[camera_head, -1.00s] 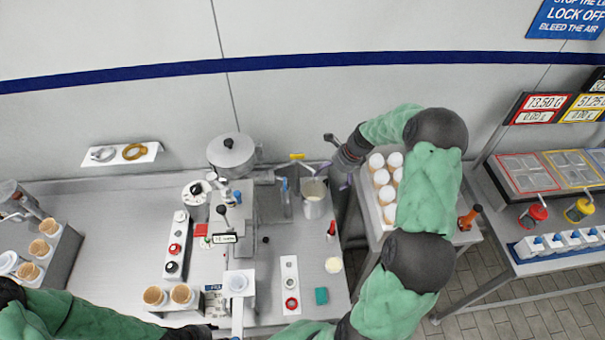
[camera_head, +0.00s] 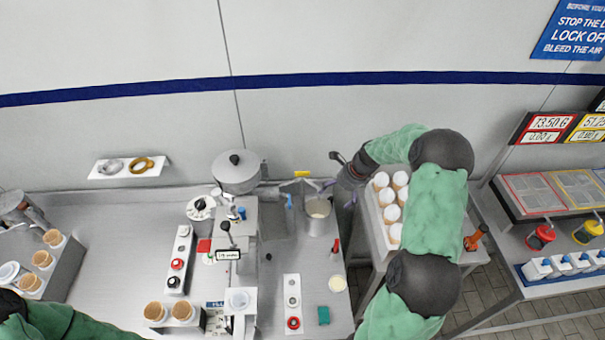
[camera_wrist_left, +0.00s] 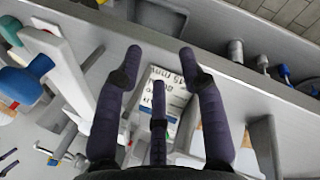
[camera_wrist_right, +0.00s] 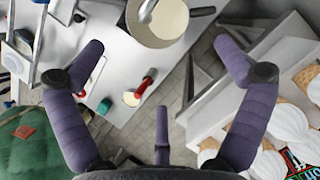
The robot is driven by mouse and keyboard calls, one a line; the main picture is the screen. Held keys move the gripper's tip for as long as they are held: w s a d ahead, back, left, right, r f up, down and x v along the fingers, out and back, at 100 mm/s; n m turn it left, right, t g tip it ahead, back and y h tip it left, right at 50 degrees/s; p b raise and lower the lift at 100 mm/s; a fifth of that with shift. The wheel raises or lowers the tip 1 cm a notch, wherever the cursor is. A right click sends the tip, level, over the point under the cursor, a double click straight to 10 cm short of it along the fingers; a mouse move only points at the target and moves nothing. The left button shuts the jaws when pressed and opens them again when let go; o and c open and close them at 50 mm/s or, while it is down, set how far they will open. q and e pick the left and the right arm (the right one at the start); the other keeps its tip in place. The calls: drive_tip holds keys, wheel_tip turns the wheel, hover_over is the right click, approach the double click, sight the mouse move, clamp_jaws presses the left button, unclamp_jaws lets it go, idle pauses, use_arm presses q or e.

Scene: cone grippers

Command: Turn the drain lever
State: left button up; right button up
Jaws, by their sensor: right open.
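I cannot tell for sure which part is the drain lever. A black-knobbed lever (camera_head: 226,228) stands on the central machine (camera_head: 243,264). A blue handle (camera_head: 289,201) stands left of the steel pot (camera_head: 318,216). My right gripper (camera_head: 347,182) is beside the pot, at its right; in the right wrist view its fingers (camera_wrist_right: 160,62) are apart and empty, with the pale-filled pot (camera_wrist_right: 157,24) beyond them. My left gripper is out of the head view. In the left wrist view its fingers (camera_wrist_left: 160,62) are spread over a printed label (camera_wrist_left: 160,98), near a blue knob (camera_wrist_left: 20,83).
A tray of white-topped cones (camera_head: 384,216) stands beneath my right arm. A cone holder (camera_head: 190,322) is at the front and another (camera_head: 62,262) at the left. A red-handled tool (camera_head: 336,247) lies near the right edge. Bare counter (camera_head: 120,245) shows at the left.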

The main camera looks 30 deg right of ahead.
sight(302, 174)
drive_tip(key=shift+c, duration=0.3)
